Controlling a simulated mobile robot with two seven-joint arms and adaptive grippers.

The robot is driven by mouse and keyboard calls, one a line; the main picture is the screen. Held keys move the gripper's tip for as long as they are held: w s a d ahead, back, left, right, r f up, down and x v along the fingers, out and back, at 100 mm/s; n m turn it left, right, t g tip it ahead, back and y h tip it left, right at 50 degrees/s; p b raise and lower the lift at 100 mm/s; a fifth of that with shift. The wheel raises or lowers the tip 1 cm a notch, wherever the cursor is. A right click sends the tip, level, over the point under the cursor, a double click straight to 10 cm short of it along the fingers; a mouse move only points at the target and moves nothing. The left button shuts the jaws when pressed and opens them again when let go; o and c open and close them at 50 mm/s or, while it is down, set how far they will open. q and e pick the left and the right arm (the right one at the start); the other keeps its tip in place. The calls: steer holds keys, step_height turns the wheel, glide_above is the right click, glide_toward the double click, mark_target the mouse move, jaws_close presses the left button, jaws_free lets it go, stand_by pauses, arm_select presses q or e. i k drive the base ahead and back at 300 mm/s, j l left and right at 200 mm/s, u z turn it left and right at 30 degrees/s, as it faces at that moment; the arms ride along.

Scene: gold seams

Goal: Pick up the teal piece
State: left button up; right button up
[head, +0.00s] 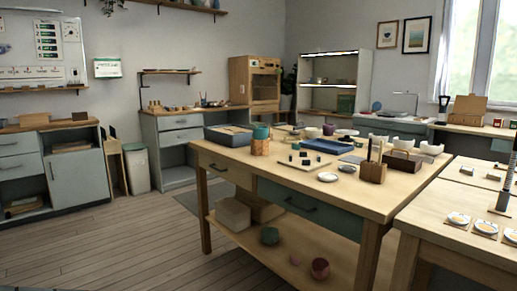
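A small teal piece (260,131), like a cup or bowl fragment, shows on top of a tan block or holder (260,147) near the left back of the middle wooden table (225,163). I cannot tell which of the two the task names, nor whether either is broken. Neither of my grippers is in view.
The table also holds a blue-grey bin (228,136), a blue tray (325,146), white bowls (432,148) and a wooden tool block (373,171). A second table (440,215) stands at the right. Open wooden floor (140,245) lies at the left front.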

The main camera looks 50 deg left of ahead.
mark_target(294, 146)
steer(key=i+j+u, duration=0.25)
steer(key=j+u, duration=0.25)
steer(key=i+j+u, duration=0.35)
steer(key=u, duration=0.15)
steer(key=i+j+u, duration=0.1)
steer(key=i+j, duration=0.6)
steer(key=i+l, duration=0.05)
